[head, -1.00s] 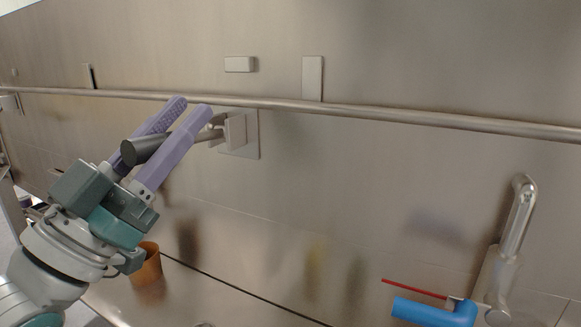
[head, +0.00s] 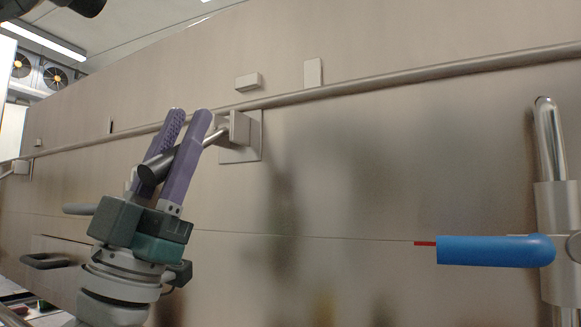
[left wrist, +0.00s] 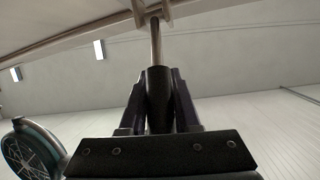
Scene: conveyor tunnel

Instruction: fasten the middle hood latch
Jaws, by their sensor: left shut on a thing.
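The middle hood latch has a square plate and bracket (head: 240,142) on the metal wall below the long rail. A thin metal rod runs from it down and left to a dark cylindrical grip (head: 152,173). My left gripper (head: 187,118) has purple fingers and is shut on this dark grip, one finger on each side. In the left wrist view, the black grip (left wrist: 160,90) sits between the fingers, and the metal rod (left wrist: 156,42) leads up to the bracket at the top edge. My right gripper is not in view.
A long rail (head: 400,80) crosses the wall. Two small pale blocks (head: 248,82) (head: 313,72) sit above it. A blue lever (head: 490,251) on a metal pipe stands at the right. A dark pull handle (head: 48,261) is at lower left. The wall between latch and lever is clear.

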